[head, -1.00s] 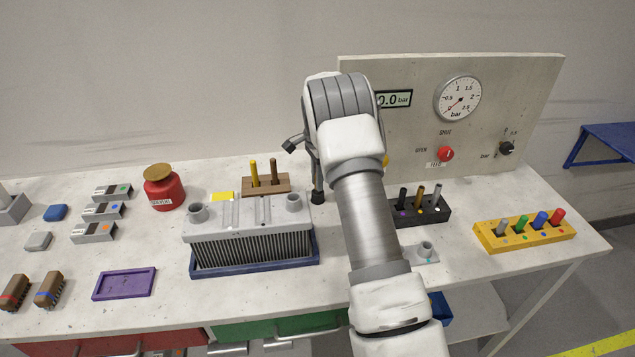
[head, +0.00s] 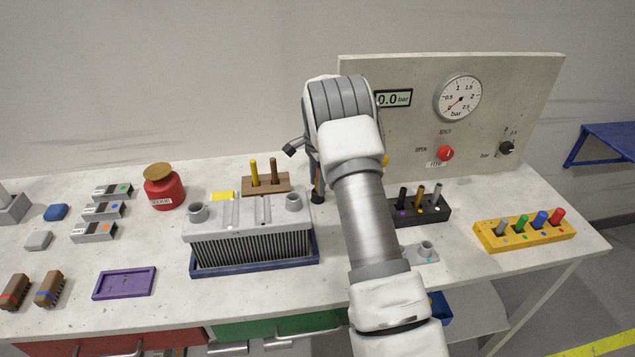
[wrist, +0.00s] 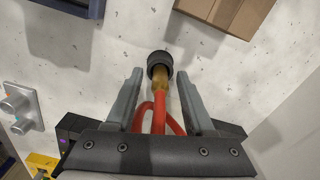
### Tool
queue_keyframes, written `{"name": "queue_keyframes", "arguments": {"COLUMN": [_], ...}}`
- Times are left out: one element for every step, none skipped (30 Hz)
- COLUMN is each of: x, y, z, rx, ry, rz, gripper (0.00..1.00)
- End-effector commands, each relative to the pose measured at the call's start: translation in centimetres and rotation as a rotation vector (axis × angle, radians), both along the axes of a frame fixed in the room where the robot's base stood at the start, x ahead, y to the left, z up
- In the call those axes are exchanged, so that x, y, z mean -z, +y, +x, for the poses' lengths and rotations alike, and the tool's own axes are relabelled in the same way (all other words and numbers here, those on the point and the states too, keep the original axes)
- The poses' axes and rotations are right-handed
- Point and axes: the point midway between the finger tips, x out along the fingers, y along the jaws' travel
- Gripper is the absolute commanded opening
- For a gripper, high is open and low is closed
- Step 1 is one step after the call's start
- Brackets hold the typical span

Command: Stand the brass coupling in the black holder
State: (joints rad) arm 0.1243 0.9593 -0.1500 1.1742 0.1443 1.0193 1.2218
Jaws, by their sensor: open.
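The brass coupling (wrist: 160,77) shows in the wrist view with a red hose (wrist: 159,115) running from it toward my gripper's base. Its far end is in the round black holder (wrist: 159,60), and it looks upright there. My gripper (wrist: 160,74) is open, with one finger on each side of the coupling and a visible gap to both. In the head view, the black holder (head: 317,198) stands on the bench just left of my arm. A small orange-brown part of the coupling or hose shows above it; my arm hides most of the rest.
A grey finned block (head: 250,245) in a blue tray stands left of the holder. A wooden block with two pegs (head: 265,184) is close behind it. The gauge panel (head: 525,95) rises behind right. A black peg rack (head: 432,217) lies right of my arm.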

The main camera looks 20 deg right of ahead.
Motion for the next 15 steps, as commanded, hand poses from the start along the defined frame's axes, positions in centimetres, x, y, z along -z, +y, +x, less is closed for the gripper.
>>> {"name": "queue_keyframes", "arguments": {"x": [-0.7,-1.1,-1.8,-2.4,-3.1,-3.9,-4.6,-5.3,-6.2,-6.9,-7.5,-8.3,-8.8,-9.3,-10.0], "y": [0.0,0.0,0.0,0.0,0.0,0.0,0.0,0.0,0.0,0.0,0.0,0.0,0.0,0.0,0.0], "z": [0.1,0.1,0.1,0.1,0.2,0.1,0.1,0.1,0.1,0.1,0.1,0.1,0.1,0.1,0.1], "rx": [0.000,0.000,0.000,0.000,-0.001,-0.001,-0.001,-0.001,-0.001,0.000,0.000,0.000,0.000,0.000,0.000], "ry": [-0.004,-0.005,-0.005,-0.005,-0.006,-0.005,-0.006,-0.006,-0.006,-0.006,-0.005,-0.005,-0.004,-0.005,-0.004], "rz": [-0.001,-0.002,-0.001,-0.001,-0.002,-0.001,-0.002,-0.002,-0.002,-0.002,-0.002,-0.002,-0.002,-0.002,-0.002], "gripper": [0.54,0.54,0.54,0.54,0.54,0.54,0.54,0.54,0.54,0.54,0.54,0.54,0.54,0.54,0.54]}}
